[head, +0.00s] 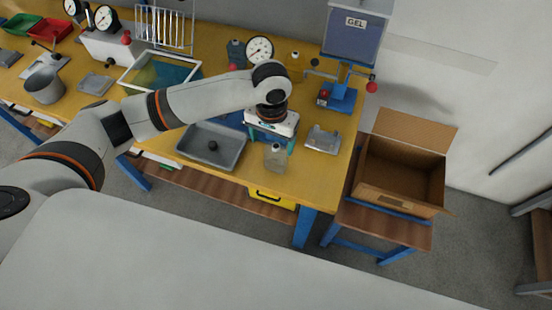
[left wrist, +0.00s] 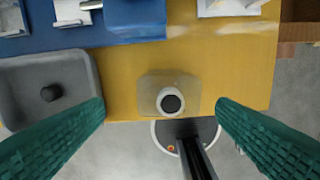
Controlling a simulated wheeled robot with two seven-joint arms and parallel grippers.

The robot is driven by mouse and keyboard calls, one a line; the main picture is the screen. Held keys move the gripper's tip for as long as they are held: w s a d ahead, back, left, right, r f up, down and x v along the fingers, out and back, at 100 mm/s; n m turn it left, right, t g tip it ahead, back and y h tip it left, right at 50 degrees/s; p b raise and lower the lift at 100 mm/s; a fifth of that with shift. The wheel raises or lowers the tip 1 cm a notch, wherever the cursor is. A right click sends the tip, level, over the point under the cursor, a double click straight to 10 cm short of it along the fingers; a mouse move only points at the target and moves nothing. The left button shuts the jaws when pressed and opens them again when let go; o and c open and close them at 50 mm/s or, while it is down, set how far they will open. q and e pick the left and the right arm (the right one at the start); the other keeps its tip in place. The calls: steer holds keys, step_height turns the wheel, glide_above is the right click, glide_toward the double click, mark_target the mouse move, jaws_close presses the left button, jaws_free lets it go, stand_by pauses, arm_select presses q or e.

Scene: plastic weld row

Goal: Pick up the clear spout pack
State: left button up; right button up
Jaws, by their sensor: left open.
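The clear spout pack (head: 277,158) stands upright near the front edge of the yellow table, a see-through pouch with a pale spout. In the left wrist view the pack (left wrist: 152,84) is seen from above, with its white spout ring and dark centre. My left gripper (head: 269,143) is just behind the pack in the head view, pointing down. In the left wrist view its two green textured fingers (left wrist: 160,130) are wide apart, with the pack between and a little above them in the picture. Nothing is held. My right gripper is not in view.
A grey tray (head: 240,145) with a dark round knob is left of the pack. A small grey metal block (head: 322,139) is to the right. An open cardboard box (head: 374,189) stands on a side stand. A blue sealing machine (head: 345,95) is behind.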

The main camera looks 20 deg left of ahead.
mark_target(276, 146)
arm_select(q)
steer(key=f, duration=0.3)
steer(key=f+p, duration=0.1)
steer(key=shift+w+d+f, duration=0.1)
steer(key=shift+d+f, duration=0.25)
steer(key=shift+d, duration=0.05)
steer(key=shift+f, duration=0.55)
steer(key=c, duration=1.1)
steer(key=shift+r+b, duration=0.45)
steer(key=shift+r, duration=4.6)
